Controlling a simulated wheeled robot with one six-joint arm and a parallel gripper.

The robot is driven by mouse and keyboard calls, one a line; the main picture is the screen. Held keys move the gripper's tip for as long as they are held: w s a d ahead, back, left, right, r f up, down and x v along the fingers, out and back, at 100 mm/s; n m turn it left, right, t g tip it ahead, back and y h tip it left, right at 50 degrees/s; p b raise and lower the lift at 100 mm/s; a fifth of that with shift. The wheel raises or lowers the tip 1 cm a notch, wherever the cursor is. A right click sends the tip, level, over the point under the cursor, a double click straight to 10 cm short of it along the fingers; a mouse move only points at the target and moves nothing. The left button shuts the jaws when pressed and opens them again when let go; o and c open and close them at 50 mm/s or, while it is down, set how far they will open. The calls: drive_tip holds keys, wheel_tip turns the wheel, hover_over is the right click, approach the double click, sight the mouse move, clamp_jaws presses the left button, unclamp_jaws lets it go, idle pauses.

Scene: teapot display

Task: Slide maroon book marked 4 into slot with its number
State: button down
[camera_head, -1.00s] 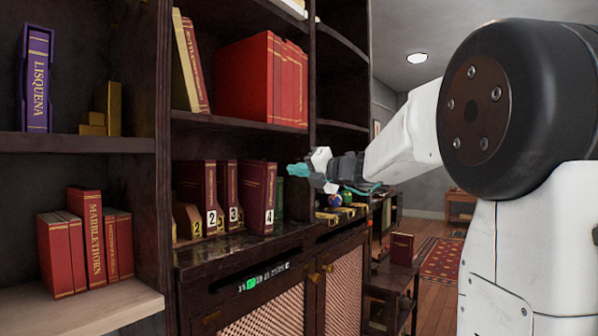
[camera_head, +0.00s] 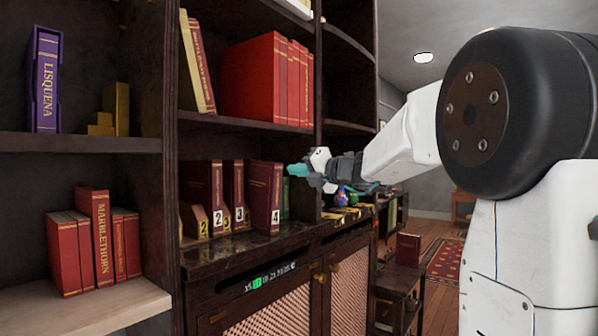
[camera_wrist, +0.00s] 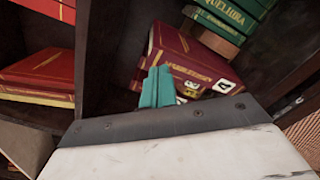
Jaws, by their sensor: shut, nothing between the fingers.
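The maroon book marked 4 (camera_head: 264,195) stands upright on the middle shelf, right of the books marked 3 (camera_head: 234,195) and 2 (camera_head: 205,195). It also shows in the wrist view (camera_wrist: 185,55), with its white number label at its lower right end. My gripper (camera_head: 299,170) is to the right of book 4, near its upper part, and looks apart from it in the head view. The teal fingers (camera_wrist: 157,88) are together and empty, in front of the maroon books in the wrist view. The slot for number 4 is not clear in either view.
Yellow numbered holders (camera_head: 226,217) stand between the books. Green books (camera_wrist: 228,22) show beyond the maroon ones in the wrist view. A dark upright (camera_head: 318,95) divides the bookcase close to my gripper. Small colored objects (camera_head: 342,197) stand on the shelf further right.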

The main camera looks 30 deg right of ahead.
drive_tip(key=shift+x, duration=2.35)
drive_tip(key=shift+s, duration=0.1)
approach(279, 169)
drive_tip(key=shift+v, duration=1.2)
